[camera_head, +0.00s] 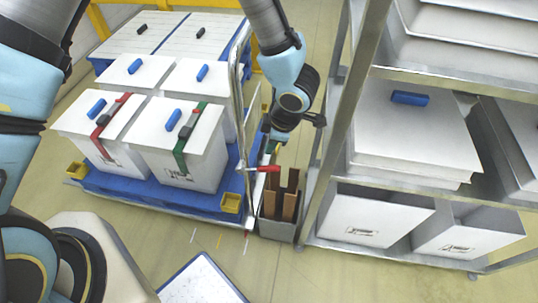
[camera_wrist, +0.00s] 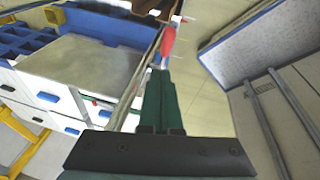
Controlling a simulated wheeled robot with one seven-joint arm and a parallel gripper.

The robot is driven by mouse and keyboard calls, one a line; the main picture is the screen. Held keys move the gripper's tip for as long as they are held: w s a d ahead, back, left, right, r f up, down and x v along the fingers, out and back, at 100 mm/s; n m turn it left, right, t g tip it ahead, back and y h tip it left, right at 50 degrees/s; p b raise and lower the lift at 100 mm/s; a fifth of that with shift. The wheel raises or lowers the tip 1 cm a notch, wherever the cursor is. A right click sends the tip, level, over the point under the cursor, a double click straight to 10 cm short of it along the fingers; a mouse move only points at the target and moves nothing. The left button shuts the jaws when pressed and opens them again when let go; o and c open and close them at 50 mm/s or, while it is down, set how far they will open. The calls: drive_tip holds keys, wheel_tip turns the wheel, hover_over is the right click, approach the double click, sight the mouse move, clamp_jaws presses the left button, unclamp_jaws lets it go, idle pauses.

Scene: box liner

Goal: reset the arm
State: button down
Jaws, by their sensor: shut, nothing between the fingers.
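My arm reaches down from the top middle of the head view. My gripper (camera_head: 268,148) hangs beside the trolley's metal handle frame, above a grey bin (camera_head: 278,230). In the wrist view its green fingers (camera_wrist: 160,72) are together, with nothing seen between them. A red handle-like piece (camera_head: 264,168) is close below the gripper in the head view. It also shows just beyond the fingertips in the wrist view (camera_wrist: 168,40). I cannot tell whether the fingertips touch it.
A blue trolley (camera_head: 150,201) with white lidded boxes (camera_head: 180,152) stands left. A metal shelf rack (camera_head: 343,125) with white boxes (camera_head: 372,218) stands close on the right. Brown upright pieces (camera_head: 289,207) stand in the bin. A white panel (camera_head: 203,285) is in front; floor around it is clear.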

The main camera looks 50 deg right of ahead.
drive_tip(key=shift+r, duration=0.95)
drive_tip(key=shift+w+a, duration=0.1)
drive_tip(key=shift+w, duration=0.05)
